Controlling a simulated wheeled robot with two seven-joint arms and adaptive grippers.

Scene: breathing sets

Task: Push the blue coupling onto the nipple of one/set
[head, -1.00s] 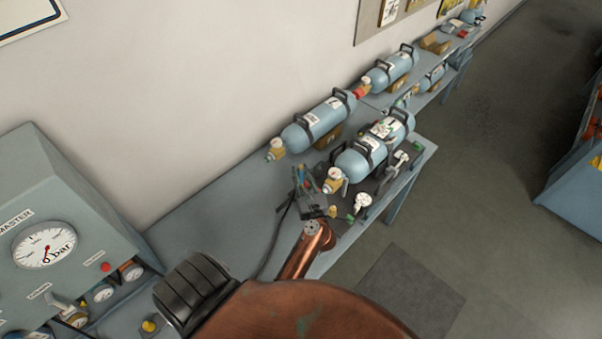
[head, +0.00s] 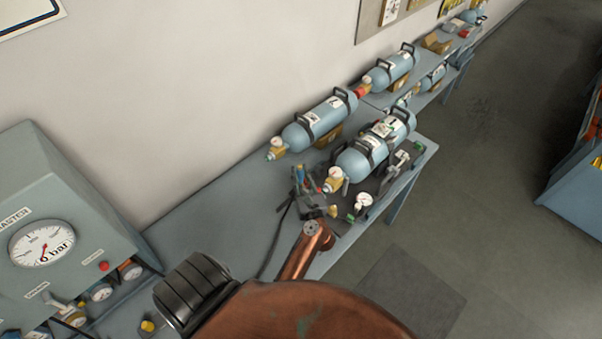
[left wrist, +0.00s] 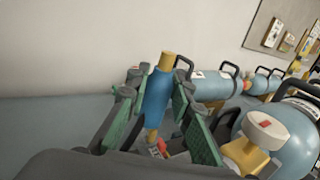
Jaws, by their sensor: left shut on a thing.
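The blue coupling (left wrist: 157,100), with a brass end at top and a brass stem below, stands upright in the left wrist view. The green-padded fingers of my left gripper (left wrist: 158,103) are closed around it. In the head view my left gripper (head: 304,180) is over the bench, left of the nearest blue cylinder (head: 364,157). That cylinder lies on a dark backplate (head: 383,202) with a brass valve (head: 335,180) at its near end; this is probably the set. I cannot pick out its nipple. My right gripper is not in view.
A grey gauge console (head: 60,215) stands at the left. The bench top (head: 215,215) between console and cylinders is mostly clear, with a dark hose across it.

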